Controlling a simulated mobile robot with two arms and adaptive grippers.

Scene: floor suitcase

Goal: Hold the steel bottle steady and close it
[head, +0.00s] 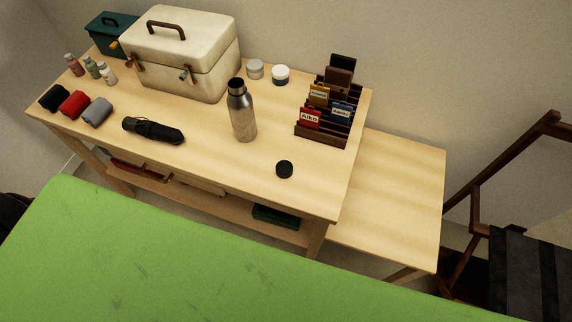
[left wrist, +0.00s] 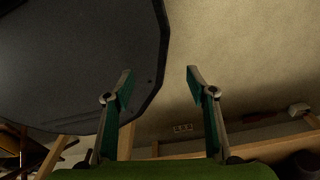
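The steel bottle (head: 243,118) stands upright on the wooden table, right of the cream box. Its top is dark; I cannot tell whether that is an open mouth or a fitted part. A round black cap (head: 284,169) lies on the table to the right of the bottle and nearer the front edge, apart from it. My left gripper (left wrist: 158,69) shows in the left wrist view with its two fingers spread and nothing between them. It is not in the head view, and neither bottle nor cap shows in its wrist view. My right gripper is in neither view.
A black umbrella (head: 153,130) lies left. The tabletop around the cap is clear. A lower side table (head: 395,195) and a wooden chair (head: 500,165) are right.

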